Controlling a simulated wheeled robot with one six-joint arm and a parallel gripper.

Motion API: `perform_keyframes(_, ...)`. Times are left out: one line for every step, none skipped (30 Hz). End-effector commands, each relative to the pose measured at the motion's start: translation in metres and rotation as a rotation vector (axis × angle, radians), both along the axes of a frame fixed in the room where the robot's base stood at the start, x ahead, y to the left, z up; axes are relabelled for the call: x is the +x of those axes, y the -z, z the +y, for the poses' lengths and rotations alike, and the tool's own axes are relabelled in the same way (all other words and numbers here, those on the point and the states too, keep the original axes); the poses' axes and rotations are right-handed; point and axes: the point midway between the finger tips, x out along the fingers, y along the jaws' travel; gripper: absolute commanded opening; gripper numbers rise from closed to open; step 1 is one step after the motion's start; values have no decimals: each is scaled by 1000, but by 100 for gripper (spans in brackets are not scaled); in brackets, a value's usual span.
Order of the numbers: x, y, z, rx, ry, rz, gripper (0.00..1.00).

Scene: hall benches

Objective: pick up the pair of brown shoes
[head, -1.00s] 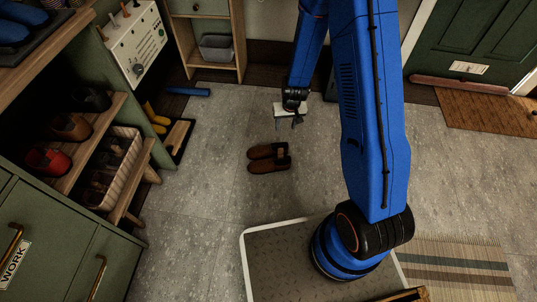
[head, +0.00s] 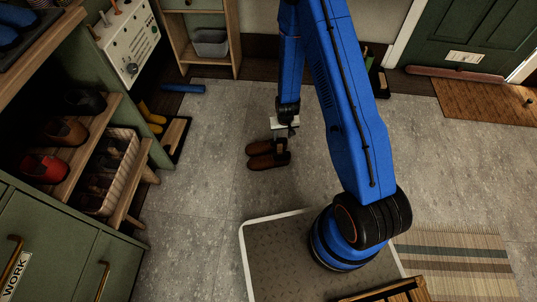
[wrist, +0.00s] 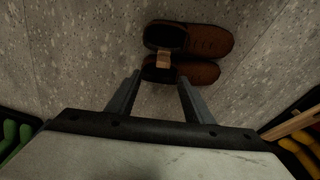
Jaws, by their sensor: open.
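The pair of brown shoes (head: 267,154) lies side by side on the grey tiled floor, with dark openings. In the wrist view the pair (wrist: 205,41) sits just beyond my fingertips, with a tan band (wrist: 163,58) across the inner sides of both shoes. My gripper (head: 285,132) hangs above the pair's right end in the head view. In the wrist view my gripper (wrist: 160,80) is open and empty, its two fingers apart, near the closer shoe. I cannot tell the exact height between fingertips and shoes.
A shoe bench (head: 85,135) stands at the left with several shoes and a basket (head: 115,180). Yellow boots (head: 152,117) on a dark tray and a blue roll (head: 184,88) lie further back. A doormat (head: 485,102) lies right. Floor around the shoes is clear.

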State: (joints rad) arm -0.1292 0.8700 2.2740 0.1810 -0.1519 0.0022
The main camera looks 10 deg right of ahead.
Motion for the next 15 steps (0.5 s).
perform_keyframes(1, 8, 0, 0, 1, 1, 47)
perform_keyframes(1, 12, 0, 0, 0, 1, 47)
perform_keyframes(2, 17, 0, 0, 0, 1, 47)
perform_keyframes(2, 21, 0, 0, -1, 2, 47)
perform_keyframes(3, 25, 0, 0, -1, 3, 47)
perform_keyframes(4, 30, 0, 0, 0, 2, 47)
perform_keyframes(4, 34, 0, 0, 1, 2, 47)
perform_keyframes(5, 38, 0, 0, 1, 1, 47)
perform_keyframes(6, 42, 0, 0, 1, 0, 47)
perform_keyframes(7, 44, 0, 0, 1, 0, 47)
perform_keyframes(7, 47, 0, 0, 1, 0, 47)
perform_keyframes(7, 50, 0, 0, 0, 0, 47)
perform_keyframes(7, 51, 0, 0, 0, 1, 47)
perform_keyframes(7, 52, 0, 0, 0, 1, 47)
perform_keyframes(8, 54, 0, 0, 0, 1, 47)
